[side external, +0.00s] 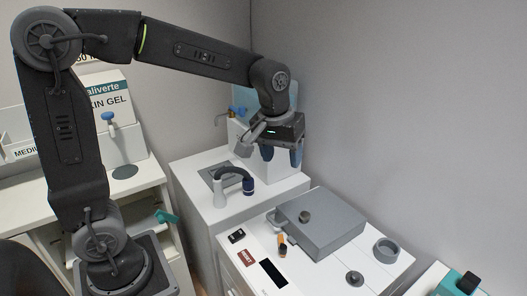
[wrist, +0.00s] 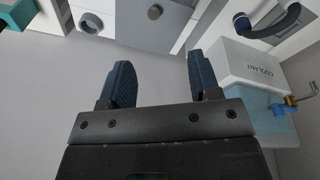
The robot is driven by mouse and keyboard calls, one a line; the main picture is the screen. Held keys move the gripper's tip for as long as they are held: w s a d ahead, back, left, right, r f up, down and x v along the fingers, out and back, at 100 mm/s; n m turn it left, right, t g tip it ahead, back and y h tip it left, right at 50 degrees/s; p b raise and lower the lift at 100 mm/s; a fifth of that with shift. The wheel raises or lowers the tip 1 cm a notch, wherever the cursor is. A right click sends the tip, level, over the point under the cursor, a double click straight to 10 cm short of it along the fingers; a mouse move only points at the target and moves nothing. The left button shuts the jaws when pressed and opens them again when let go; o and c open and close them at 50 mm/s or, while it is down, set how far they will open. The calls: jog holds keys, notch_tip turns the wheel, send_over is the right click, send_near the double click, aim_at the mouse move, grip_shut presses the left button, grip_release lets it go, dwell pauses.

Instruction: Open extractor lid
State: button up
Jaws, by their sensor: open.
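The extractor (side external: 345,262) is a white bench unit at the lower right of the side view.
A white and blue coolant container (wrist: 250,65) with a tap stands close beside my gripper. A curved dark hose or handle (side external: 235,172) rises from the white counter left of the lid. A grey ring (side external: 386,250) sits right of the lid. The grey wall is close behind.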

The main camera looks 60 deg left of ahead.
jog(key=shift+m+t, duration=0.5)
jog(key=shift+m, duration=0.2)
jog(key=shift+s+r, duration=0.35)
jog(key=shift+s, duration=0.4)
jog(key=shift+s+r, duration=0.35)
jog(key=shift+s, duration=0.45)
jog(key=shift+s+r, duration=0.35)
jog(key=shift+s, duration=0.4)
jog(key=s+m+t, duration=0.3)
jog(key=s+m, duration=0.1)
jog(key=s, duration=0.8)
jog(key=n+g, duration=0.6)
jog(key=n, duration=0.3)
send_over(305, 214)
notch_tip(305, 214, down, 11)
notch_tip(305, 214, down, 13)
